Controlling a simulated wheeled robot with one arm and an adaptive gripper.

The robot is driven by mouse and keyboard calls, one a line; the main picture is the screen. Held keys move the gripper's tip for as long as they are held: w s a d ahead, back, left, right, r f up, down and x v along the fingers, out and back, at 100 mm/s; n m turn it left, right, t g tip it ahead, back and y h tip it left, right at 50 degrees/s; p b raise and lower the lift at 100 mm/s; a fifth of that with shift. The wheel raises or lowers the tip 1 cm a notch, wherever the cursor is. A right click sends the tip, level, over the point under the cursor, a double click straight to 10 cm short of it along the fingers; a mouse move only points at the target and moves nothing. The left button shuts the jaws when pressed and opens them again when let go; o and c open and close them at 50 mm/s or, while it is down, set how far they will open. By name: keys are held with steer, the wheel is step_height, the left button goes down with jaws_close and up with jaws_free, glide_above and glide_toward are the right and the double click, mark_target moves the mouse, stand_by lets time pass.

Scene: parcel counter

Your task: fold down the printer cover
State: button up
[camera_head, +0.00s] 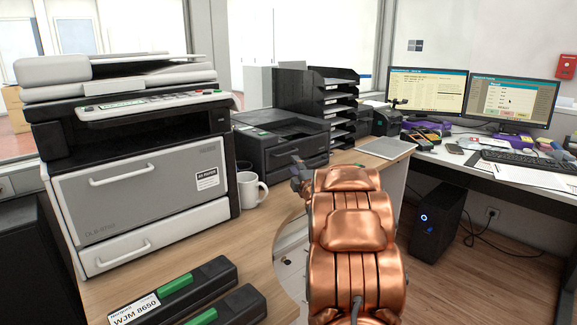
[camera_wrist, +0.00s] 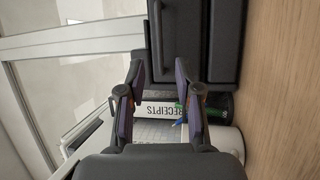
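Two printing machines stand on the wooden counter in the head view. The large grey and white copier (camera_head: 140,185) is at the left; its pale top cover (camera_head: 130,78) lies roughly flat above the control panel. My gripper (camera_head: 298,175) is in front of the black printer, small and partly hidden by my arm. In the wrist view my gripper (camera_wrist: 160,85) is open, its purple-padded fingers apart with nothing held.
A white mug (camera_head: 251,189) stands between the machines. A black letter tray rack (camera_head: 318,100) is behind the printer. A spine labelled RECEIPTS (camera_wrist: 165,109) shows beyond the fingers. Monitors (camera_head: 428,90) stand at the right.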

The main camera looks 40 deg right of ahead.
steer(key=x, duration=0.7)
steer(key=shift+w+d, duration=0.3)
steer(key=shift+d, duration=0.05)
steer(key=shift+r, duration=0.1)
jaws_close()
stand_by(0.7)
